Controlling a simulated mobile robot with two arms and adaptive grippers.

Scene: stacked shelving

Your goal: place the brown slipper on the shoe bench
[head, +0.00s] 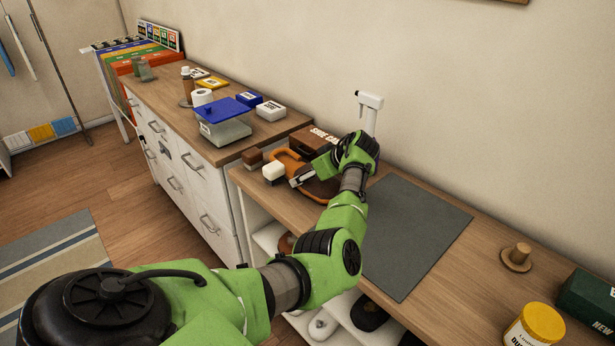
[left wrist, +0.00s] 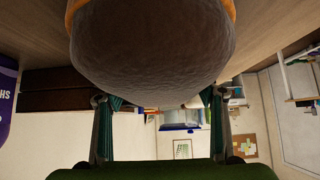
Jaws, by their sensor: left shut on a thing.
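The brown slipper (head: 318,188), dark brown with orange trim, is at the far end of the wood-topped shoe bench (head: 470,240). It fills the upper middle of the left wrist view (left wrist: 150,50). My left gripper (head: 303,177) is shut on the slipper from the wall side; its fingers (left wrist: 158,125) show below the slipper in the wrist view. The gripper and arm hide part of the slipper, and I cannot tell whether it touches the bench top. My right gripper is in neither view.
A grey mat (head: 415,235) lies bare. Shoes (head: 322,325) fill the lower shelves.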

